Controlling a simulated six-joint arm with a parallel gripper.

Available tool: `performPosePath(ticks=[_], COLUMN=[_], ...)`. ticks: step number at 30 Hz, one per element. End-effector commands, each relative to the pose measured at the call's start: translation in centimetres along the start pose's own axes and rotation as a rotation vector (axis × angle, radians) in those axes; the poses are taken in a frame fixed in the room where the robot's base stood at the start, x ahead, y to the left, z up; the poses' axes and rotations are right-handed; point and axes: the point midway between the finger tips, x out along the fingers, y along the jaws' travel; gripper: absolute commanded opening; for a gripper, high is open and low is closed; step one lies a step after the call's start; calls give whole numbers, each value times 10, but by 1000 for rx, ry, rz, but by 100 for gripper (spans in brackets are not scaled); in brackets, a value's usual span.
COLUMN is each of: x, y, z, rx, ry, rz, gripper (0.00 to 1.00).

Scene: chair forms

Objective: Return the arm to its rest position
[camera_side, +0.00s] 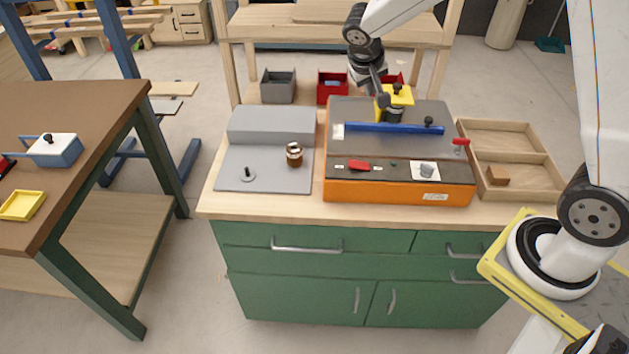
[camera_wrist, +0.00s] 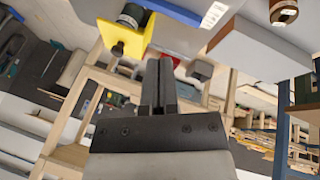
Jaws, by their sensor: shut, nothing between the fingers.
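The yellow block (camera_side: 397,95) with a dark knob stands on the orange machine (camera_side: 400,188); the yellow block also shows in the wrist view (camera_wrist: 122,38), left of the fingers. Whether the fingers touch it cannot be told.
A blue bar (camera_side: 392,128) lies across the machine. A grey stepped block (camera_side: 270,125) with a brown cylinder (camera_side: 294,154) stands left, a wooden tray (camera_side: 508,133) right. Grey (camera_side: 278,86) and red (camera_side: 331,86) bins stand behind. A brown table (camera_side: 110,108) is far left.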

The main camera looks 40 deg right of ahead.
Motion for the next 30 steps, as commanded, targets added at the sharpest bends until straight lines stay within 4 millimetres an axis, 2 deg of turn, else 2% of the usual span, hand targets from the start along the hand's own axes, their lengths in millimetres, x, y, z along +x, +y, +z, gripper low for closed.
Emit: performPosePath(ticks=[3, 12, 18, 24, 30], x=[-4, -14, -18, -20, -19], y=[-5, -14, -13, -12, -12], z=[35, 122, 166, 187, 190], rx=[-79, -245, -312, -342, -347], ry=[-34, -50, -20, 3, 7], rz=[-92, -315, -410, -446, -450], gripper=[0, 0, 0, 0, 0])
